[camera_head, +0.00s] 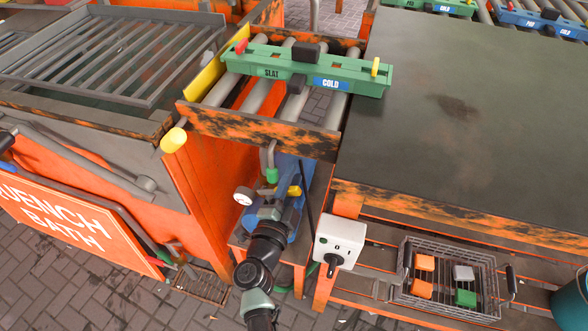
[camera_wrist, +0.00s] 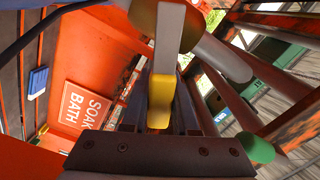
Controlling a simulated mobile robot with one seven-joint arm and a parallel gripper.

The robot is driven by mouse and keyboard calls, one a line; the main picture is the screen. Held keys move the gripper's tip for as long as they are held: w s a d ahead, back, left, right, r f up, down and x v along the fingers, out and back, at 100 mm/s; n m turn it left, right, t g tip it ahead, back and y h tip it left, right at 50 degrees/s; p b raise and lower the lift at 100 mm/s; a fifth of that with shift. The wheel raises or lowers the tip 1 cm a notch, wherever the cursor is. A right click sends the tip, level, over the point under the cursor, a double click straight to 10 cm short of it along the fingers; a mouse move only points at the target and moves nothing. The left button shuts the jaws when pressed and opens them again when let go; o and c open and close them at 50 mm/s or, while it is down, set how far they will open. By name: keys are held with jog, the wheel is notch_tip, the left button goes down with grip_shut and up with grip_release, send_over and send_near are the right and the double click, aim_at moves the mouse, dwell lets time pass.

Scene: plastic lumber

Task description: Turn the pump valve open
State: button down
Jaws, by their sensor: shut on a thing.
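The pump valve's yellow handle (camera_head: 295,190) sits beside the blue pump (camera_head: 297,220), below the roller section in the head view. My gripper (camera_head: 283,198) reaches up to it from below, and my dark wrist covers part of the pump. In the wrist view the yellow handle (camera_wrist: 159,112) lies between the fingers of my gripper (camera_wrist: 160,98), which is shut on it. A grey bar runs from the handle toward the top of that view. The exact contact of the fingertips is hard to see.
A white pressure gauge (camera_head: 243,196) is close to the left of my gripper. A switch box (camera_head: 339,242) with a black knob stands to the right. An orange post (camera_head: 200,200) and the roller frame (camera_head: 258,130) border the space. A wire basket (camera_head: 449,306) holds several blocks.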

jog(key=shift+w+a+r+n+p, duration=0.1)
jog(key=shift+a+r+n+p, duration=0.25)
jog(key=shift+n+p, duration=0.6)
jog(key=shift+w+a+r+n+p, duration=0.1)
jog(key=shift+a+r+n+p, duration=0.3)
jog(key=shift+n+p, duration=0.5)
jog(key=shift+w+a+r+n+p, duration=0.15)
jog(key=shift+r+n+p, duration=0.3)
jog(key=shift+n+p, duration=0.5)
jog(key=shift+s, duration=0.1)
jog(key=c, duration=0.7)
grip_release()
jog(key=shift+a, duration=0.1)
jog(key=shift+a+r, duration=0.1)
jog(key=shift+r, duration=0.05)
